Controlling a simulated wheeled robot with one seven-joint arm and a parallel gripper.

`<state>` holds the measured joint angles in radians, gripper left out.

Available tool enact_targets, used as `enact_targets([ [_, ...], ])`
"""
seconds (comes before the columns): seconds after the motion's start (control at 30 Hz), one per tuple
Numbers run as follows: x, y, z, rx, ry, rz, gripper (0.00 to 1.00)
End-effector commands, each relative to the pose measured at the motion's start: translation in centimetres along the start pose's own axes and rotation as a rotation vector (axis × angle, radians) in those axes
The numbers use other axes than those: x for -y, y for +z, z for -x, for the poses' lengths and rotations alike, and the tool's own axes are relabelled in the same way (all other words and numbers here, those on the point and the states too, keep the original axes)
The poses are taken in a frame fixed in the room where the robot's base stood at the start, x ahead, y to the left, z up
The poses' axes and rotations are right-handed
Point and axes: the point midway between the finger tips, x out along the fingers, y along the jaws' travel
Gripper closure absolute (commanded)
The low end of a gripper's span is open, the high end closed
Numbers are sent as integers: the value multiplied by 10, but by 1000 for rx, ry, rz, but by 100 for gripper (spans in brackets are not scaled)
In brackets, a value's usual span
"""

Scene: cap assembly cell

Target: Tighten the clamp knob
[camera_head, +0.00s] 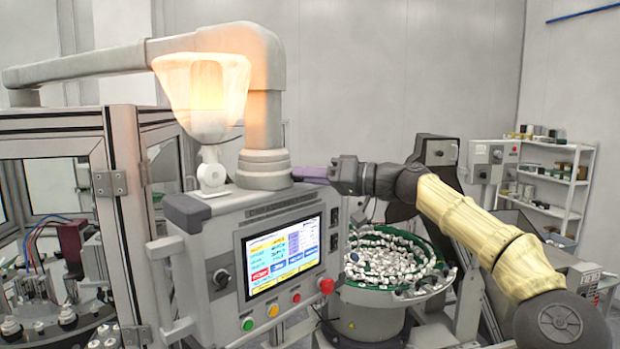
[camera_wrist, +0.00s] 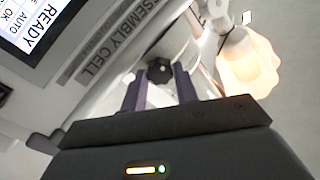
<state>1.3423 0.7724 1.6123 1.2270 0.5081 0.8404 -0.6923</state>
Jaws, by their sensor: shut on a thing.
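The clamp knob (camera_wrist: 160,70) is a small dark lobed knob on the pale round column base above the panel box. In the wrist view it sits between the tips of my two purple fingers. My gripper (camera_wrist: 159,76) is shut on it. In the head view my gripper (camera_head: 298,173) reaches in from the right, level, with its fingertips at the right side of the column base (camera_head: 264,169). The knob is hidden there. The assembly cell panel (camera_head: 283,262) with its lit screen stands just below.
A green-rimmed bowl (camera_head: 376,300) of small white parts stands below my arm. A glazed machine enclosure (camera_head: 124,220) is at left, a shelf (camera_head: 556,179) at far right.

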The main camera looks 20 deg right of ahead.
Motion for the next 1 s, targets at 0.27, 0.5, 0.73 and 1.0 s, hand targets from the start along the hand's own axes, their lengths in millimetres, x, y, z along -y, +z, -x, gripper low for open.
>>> enact_targets([
  [0.27, 0, 0, 0, -1, 0, 2, 48],
  [0.5, 0, 0, 0, 0, 1, 2, 48],
  [0.73, -1, 1, 0, 2, 1, 2, 48],
  [1.0, 0, 0, 1, 2, -1, 91, 48],
])
